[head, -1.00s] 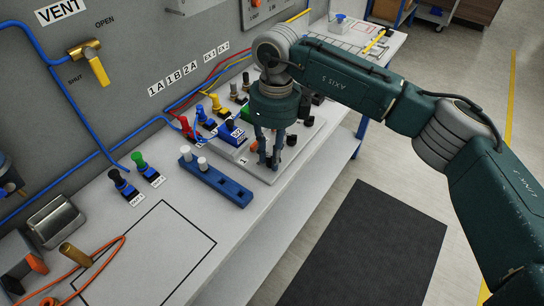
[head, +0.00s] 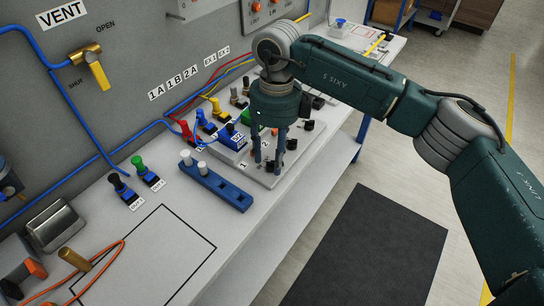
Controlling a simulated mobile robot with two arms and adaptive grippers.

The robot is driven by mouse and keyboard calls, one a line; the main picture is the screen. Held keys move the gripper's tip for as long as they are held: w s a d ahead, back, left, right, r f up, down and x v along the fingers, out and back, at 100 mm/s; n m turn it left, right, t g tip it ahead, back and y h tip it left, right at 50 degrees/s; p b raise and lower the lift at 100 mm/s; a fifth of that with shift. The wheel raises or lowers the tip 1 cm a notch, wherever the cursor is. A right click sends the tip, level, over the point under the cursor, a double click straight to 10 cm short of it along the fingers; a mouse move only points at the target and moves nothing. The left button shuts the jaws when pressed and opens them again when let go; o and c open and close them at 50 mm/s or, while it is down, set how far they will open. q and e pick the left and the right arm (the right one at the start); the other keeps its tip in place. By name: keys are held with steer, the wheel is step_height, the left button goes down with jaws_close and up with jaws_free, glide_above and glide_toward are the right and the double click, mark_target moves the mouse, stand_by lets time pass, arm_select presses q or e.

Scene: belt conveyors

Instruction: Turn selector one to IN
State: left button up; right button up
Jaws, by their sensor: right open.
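My right gripper (head: 268,168) points straight down over the pale panel plate (head: 258,179) on the bench, with its two fingers apart. A small label reading 1 (head: 243,165) is on the plate just left of the fingers. The selector knob by that label is mostly hidden by the fingers, and its setting cannot be read. I cannot tell whether the fingers touch it. Black knobs (head: 291,144) and (head: 308,126) stand right of and behind the fingers. My left gripper is out of view.
Red, blue and yellow plugs (head: 186,130) with cables stand left of and behind the gripper. A blue strip with white pegs (head: 215,187) lies in front of the plate. Green and black plugs (head: 138,165) stand further left. The outlined bench area (head: 150,255) is clear.

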step_height(320, 180, up, 11)
steer(key=shift+w+d, duration=0.2)
steer(key=shift+w, duration=0.05)
